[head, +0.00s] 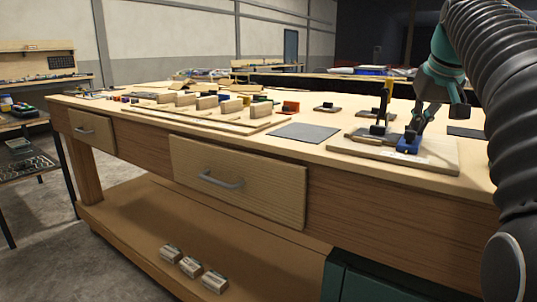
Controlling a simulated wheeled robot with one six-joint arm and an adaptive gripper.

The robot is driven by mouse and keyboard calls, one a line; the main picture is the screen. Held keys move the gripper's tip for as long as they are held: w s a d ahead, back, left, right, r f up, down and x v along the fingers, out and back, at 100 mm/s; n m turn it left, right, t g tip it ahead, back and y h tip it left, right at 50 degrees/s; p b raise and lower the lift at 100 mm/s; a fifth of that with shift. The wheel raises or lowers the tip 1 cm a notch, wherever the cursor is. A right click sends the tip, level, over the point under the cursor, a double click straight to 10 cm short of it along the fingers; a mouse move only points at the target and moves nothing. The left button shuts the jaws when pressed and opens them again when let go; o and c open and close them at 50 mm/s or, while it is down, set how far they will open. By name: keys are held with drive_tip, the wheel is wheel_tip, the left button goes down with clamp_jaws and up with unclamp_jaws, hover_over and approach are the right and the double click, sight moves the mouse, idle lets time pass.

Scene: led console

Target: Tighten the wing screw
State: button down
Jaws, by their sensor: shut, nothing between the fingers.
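A light board (435,158) lies near the right front edge of the bench. It carries a small blue block (408,145), dark fittings (378,129) and an upright yellow and black post (386,95). My gripper (411,133) points down at the blue block, its fingertips at or just above the block's top. The fingers look closed with nothing held. I cannot make out the wing screw; it may be too small or hidden by the fingers. Whether the fingertips touch anything cannot be told.
The wooden bench (240,153) has a grey mat (305,131) left of the board. Further left is a long board (215,123) with several wooden blocks. A small dark fixture (327,108) stands behind the mat. Several small boxes (190,267) sit on the lower shelf.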

drive_tip(key=shift+s+a, duration=0.1)
drive_tip(key=shift+s, duration=0.2)
drive_tip(key=shift+w+r+p, duration=0.1)
drive_tip(key=shift+r+p, duration=0.25)
drive_tip(key=shift+r, duration=2.65)
